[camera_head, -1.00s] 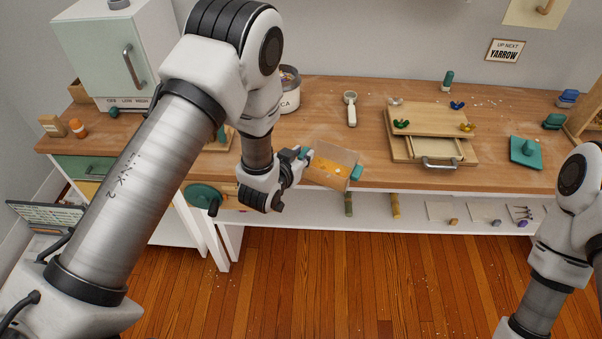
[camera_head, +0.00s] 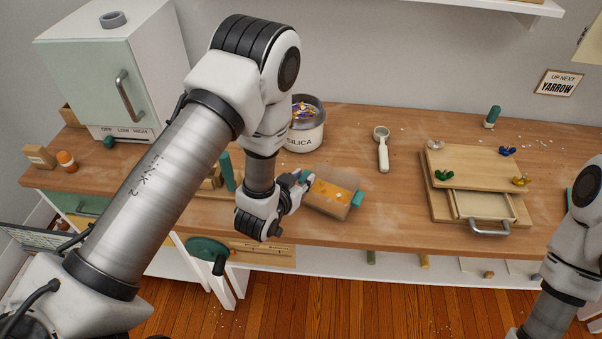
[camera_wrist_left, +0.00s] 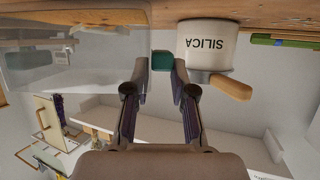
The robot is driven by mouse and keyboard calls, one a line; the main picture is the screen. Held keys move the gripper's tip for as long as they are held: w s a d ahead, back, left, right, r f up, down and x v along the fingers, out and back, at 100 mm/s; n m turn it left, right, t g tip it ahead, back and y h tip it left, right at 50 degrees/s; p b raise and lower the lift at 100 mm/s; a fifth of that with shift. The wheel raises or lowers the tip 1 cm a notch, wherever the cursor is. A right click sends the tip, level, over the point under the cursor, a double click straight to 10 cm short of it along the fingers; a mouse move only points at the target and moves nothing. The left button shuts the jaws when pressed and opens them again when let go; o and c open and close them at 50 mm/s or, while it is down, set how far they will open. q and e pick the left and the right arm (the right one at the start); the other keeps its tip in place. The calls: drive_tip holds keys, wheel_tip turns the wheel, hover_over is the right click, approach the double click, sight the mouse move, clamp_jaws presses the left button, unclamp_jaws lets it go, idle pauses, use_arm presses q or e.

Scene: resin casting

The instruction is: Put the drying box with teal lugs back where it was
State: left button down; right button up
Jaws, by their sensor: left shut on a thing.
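The drying box (camera_head: 331,191) is an open tan box with orange pieces inside. It shows in the head view near the front of the bench, slightly tilted. One teal lug (camera_head: 358,199) sticks out at its right end. My left gripper (camera_head: 301,183) is shut at the box's left end. In the left wrist view a teal lug (camera_wrist_left: 162,61) sits between my left fingertips. I cannot tell whether the box touches the bench top. My right arm shows at the right edge of the head view, with its gripper out of view.
A silica tub (camera_head: 305,128) stands behind the box, with a white scoop (camera_head: 382,150) to its right. A wooden frame with a drawer (camera_head: 478,207) and coloured wing nuts is further right. A drying cabinet (camera_head: 110,75) stands at the left. Bench between box and frame is clear.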

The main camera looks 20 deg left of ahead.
use_arm(q)
drive_tip(key=shift+s+d+f, duration=0.15)
drive_tip(key=shift+s+f, duration=0.05)
drive_tip(key=shift+f, duration=0.7)
drive_tip(key=shift+w+f, duration=0.1)
drive_tip(key=shift+w, duration=0.3)
drive_tip(key=c, duration=1)
unclamp_jaws()
drive_tip(key=shift+s, duration=0.1)
drive_tip(key=shift+o, duration=0.2)
drive_tip(key=shift+s+r, duration=0.25)
drive_tip(key=shift+w, duration=0.1)
use_arm(e)
drive_tip(key=shift+w+d+f, duration=0.1)
drive_tip(key=shift+w+f, duration=0.25)
drive_tip(key=shift+f, duration=0.3)
use_arm(q)
drive_tip(key=shift+f, duration=0.1)
use_arm(e)
drive_tip(key=shift+w+f, duration=0.1)
